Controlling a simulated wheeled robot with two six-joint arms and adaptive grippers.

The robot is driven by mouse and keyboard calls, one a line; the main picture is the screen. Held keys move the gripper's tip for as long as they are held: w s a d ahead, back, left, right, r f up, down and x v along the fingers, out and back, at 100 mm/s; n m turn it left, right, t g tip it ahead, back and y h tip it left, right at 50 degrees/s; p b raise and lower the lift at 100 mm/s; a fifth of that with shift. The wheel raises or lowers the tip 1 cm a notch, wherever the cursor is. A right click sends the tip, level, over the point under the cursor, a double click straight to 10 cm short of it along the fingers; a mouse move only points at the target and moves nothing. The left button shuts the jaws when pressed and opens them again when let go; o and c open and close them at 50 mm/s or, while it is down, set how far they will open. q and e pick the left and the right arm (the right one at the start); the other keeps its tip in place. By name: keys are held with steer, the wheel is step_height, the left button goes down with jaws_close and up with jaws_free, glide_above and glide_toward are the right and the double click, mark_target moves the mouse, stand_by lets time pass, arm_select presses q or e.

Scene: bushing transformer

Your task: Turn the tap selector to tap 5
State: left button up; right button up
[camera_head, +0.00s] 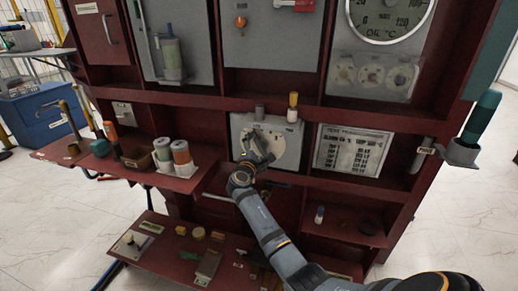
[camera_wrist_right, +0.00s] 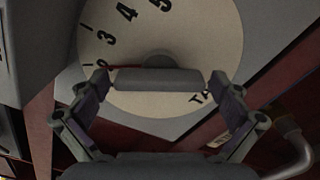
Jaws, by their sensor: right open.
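The tap selector is a pale round dial (camera_wrist_right: 190,50) with black numbers on a grey plate (camera_head: 291,150), in the middle of the red cabinet. In the right wrist view the numbers 3, 4 and 5 show at the upper left, and part of a word starting "TA" at the lower right. A grey bar-shaped handle (camera_wrist_right: 157,80) crosses the dial. My right gripper (camera_head: 262,152) is open at the dial, with one finger at each end of the bar. I cannot tell whether the fingers touch it, or which number is selected. My left gripper is not in view.
A white printed chart (camera_head: 352,150) is right of the selector. A large round gauge (camera_head: 390,12) is above it. A shelf with two jars (camera_head: 181,153) juts out at left, and a lower shelf (camera_head: 165,262) holds small parts. A green-handled tool (camera_head: 483,115) stands at right.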

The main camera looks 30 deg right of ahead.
steer(key=c, duration=1.1)
